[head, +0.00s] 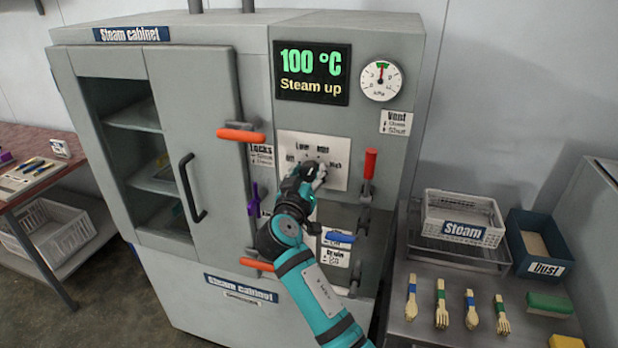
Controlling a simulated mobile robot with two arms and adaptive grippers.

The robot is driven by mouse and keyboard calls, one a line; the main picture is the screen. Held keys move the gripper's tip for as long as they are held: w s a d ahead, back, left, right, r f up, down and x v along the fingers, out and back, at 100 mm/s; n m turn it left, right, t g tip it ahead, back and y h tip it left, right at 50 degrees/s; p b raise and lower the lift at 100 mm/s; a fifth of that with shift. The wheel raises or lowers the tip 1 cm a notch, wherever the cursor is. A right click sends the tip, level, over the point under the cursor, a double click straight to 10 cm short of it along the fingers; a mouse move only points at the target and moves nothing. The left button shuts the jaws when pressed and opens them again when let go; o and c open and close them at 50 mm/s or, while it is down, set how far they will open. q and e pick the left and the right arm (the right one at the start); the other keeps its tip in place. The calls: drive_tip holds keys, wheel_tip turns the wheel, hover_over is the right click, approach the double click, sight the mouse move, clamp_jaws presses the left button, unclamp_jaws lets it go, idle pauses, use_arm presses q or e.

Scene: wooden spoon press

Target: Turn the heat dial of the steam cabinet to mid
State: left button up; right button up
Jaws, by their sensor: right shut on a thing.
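The steam cabinet (199,110) stands in the middle, grey, with a windowed left part and a door with a black handle. Its display (312,73) reads 100 °C, Steam up. The heat dial's white plate (338,150) is below the display; "High" is readable at its right and other labels are small. My right gripper (316,176) is at the plate, shut on the dial, which it mostly hides. I cannot tell which mark the dial points to. My left gripper is not in view.
A red-handled lever (370,164) is close right of my gripper, a blue handle (341,236) below it, an orange handle (241,135) to the left.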

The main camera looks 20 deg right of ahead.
sight(313, 128)
drive_tip(key=o, duration=1.2)
wheel_tip(313, 128, up, 10)
